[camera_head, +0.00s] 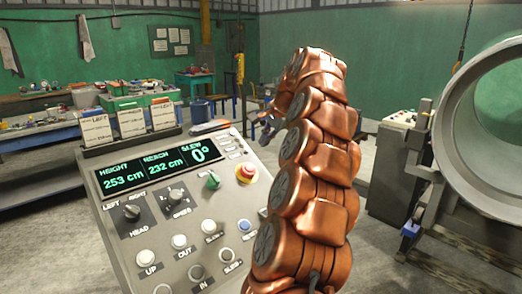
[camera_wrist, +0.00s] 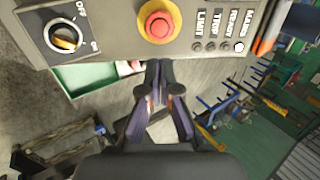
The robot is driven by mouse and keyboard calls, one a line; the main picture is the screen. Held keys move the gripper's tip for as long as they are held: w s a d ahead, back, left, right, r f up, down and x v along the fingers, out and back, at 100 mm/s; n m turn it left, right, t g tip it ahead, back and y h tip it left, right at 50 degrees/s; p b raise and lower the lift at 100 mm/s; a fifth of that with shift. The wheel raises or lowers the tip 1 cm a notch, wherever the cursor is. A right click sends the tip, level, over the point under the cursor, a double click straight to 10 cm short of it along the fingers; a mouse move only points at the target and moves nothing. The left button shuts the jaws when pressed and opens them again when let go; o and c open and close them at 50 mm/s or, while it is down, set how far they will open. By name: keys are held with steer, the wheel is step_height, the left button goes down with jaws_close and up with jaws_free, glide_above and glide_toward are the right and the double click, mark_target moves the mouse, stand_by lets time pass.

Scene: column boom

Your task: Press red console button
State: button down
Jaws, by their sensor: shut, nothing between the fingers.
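The red console button (camera_head: 246,172) is a round mushroom knob on a yellow base at the upper right of the grey console (camera_head: 175,238). It also shows in the wrist view as a red knob in a yellow ring (camera_wrist: 157,25) at the top, near the middle. My gripper (camera_wrist: 157,66) is shut and empty. In the wrist view its fingertips lie just below the button, at the panel's edge, and I cannot tell whether they touch it. In the head view my gripper (camera_head: 264,117) is partly hidden by my copper arm and sits beyond the button, up and to the right.
The console carries a display (camera_head: 155,172), a green knob (camera_head: 213,181) and several push buttons. An on/off switch (camera_wrist: 65,38) and small labelled lamps (camera_wrist: 218,46) flank the red button. A large metal pipe (camera_head: 450,130) stands at right. Workbenches line the back.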

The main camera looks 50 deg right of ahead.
steer(key=shift+s+a+r, duration=0.1)
steer(key=shift+s+r, duration=0.25)
steer(key=shift+r, duration=0.25)
stand_by(0.3)
steer(key=s+a+f+n+g+y+p, duration=0.1)
steer(key=a+f+n+g, duration=0.3)
steer(key=a, duration=1.2)
steer(key=s+a+f+n+y+p, duration=0.15)
steer(key=a+n, duration=0.55)
steer(key=a, duration=0.8)
steer(key=s+a+f+n+g, duration=0.2)
steer(key=s+a+f+n, duration=0.3)
steer(key=s+a, duration=0.5)
steer(key=s+a+f+n+g+h, duration=0.1)
steer(key=s+f, duration=0.3)
steer(key=s, duration=0.4)
steer(key=s+a+f+n+g, duration=0.1)
steer(key=s+f+n, duration=0.1)
steer(key=s+f, duration=0.3)
steer(key=s, duration=0.3)
steer(key=shift+a+f+h+p, duration=0.2)
steer(key=shift+a+h+p, duration=0.1)
steer(key=shift+h, duration=0.05)
